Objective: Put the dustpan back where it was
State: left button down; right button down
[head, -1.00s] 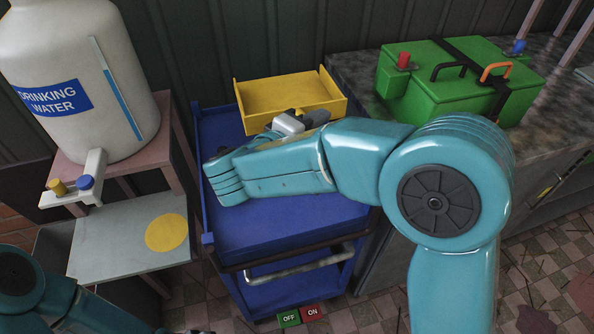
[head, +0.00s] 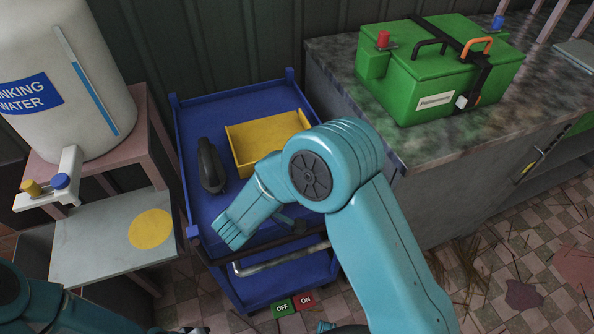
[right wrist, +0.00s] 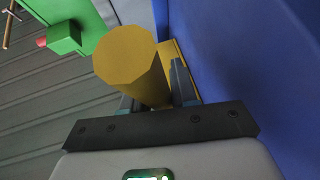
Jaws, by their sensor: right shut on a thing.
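The yellow dustpan (head: 262,146) is over the blue top of the cart (head: 208,222), its open tray facing up. I cannot tell whether it touches the cart. In the right wrist view its thick yellow handle (right wrist: 128,62) sits between the fingers of my right gripper (right wrist: 153,88), which is shut on it. Part of the yellow pan (right wrist: 178,62) shows behind the handle. In the head view my right forearm hides the handle and the gripper.
A black object (head: 210,166) lies on the cart, left of the dustpan. A grey counter (head: 345,85) with a green box (head: 440,75) stands to the right. A white water tank (head: 65,90) on a pink stand (head: 150,115) is at the left. The cart's front left is clear.

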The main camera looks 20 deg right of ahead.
jog(key=shift+r, duration=0.15)
jog(key=shift+f+b, duration=0.25)
jog(key=shift+b, duration=0.05)
jog(key=c, duration=0.9)
grip_release()
jog(key=shift+r, duration=0.1)
